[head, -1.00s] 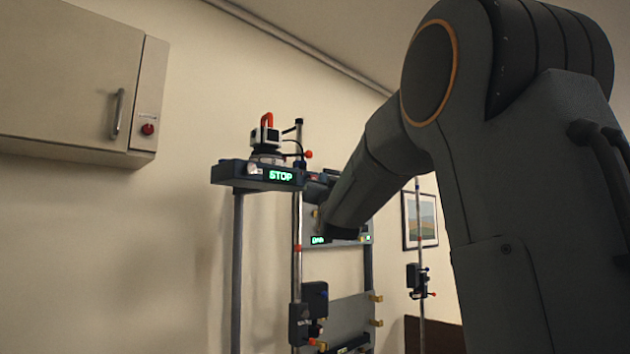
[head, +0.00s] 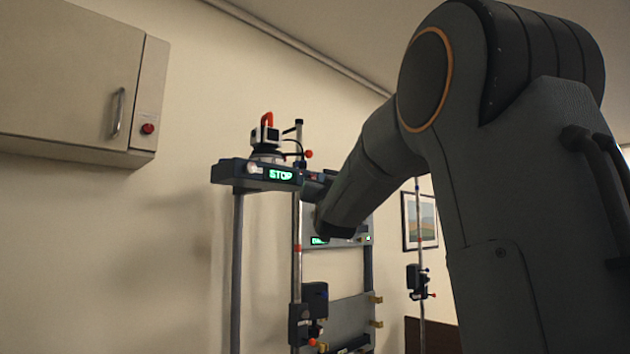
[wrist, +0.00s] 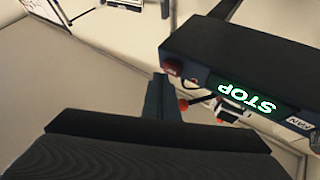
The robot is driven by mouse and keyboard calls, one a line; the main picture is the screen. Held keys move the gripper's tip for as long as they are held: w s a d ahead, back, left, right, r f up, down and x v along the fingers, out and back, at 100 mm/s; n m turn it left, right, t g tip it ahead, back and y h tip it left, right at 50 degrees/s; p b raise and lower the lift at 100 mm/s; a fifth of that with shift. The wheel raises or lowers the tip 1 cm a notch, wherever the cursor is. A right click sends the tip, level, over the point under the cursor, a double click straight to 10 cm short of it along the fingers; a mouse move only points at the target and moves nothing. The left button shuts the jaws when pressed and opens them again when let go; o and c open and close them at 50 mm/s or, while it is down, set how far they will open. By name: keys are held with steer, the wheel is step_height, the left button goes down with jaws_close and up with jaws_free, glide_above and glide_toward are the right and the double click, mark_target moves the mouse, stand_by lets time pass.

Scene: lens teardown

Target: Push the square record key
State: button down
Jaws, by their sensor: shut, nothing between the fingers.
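A dark control box (head: 228,174) with a lit green STOP display (head: 280,175) stands on a post near the wall. In the wrist view the box (wrist: 215,45) fills the upper right, with the STOP display (wrist: 247,97) on its front face. A small dark red key (wrist: 173,68) sits at the left end of that face; its exact outline is hard to make out. My gripper (wrist: 160,84) is shut and empty, its fingertips just below the red key. I cannot tell whether they touch. In the head view my arm covers most of the gripper.
A device with an orange handle (head: 267,135) stands on the box. A metal pole (head: 297,230) stands close to the arm. A wall cabinet (head: 65,75) is at left and a framed picture (head: 419,220) at right.

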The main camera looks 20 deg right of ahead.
steer(key=shift+w+a, duration=0.2)
steer(key=shift+w, duration=0.25)
stand_by(0.5)
steer(key=shift+s+d+b, duration=0.1)
steer(key=shift+s+b, duration=0.05)
steer(key=shift+b, duration=0.2)
steer(key=shift+s+d+b, duration=0.25)
steer(key=shift+s+b, duration=0.2)
steer(key=shift+s, duration=0.25)
steer(key=shift+s, duration=0.1)
steer(key=shift+s+d+b, duration=0.35)
steer(key=shift+s+b, duration=0.1)
steer(key=shift+s, duration=0.45)
steer(key=shift+s+d+b, duration=0.35)
steer(key=shift+s+b, duration=0.15)
steer(key=shift+s, duration=0.45)
steer(key=shift+s+d+b, duration=0.35)
steer(key=shift+s+b, duration=0.1)
steer(key=shift+s, duration=0.45)
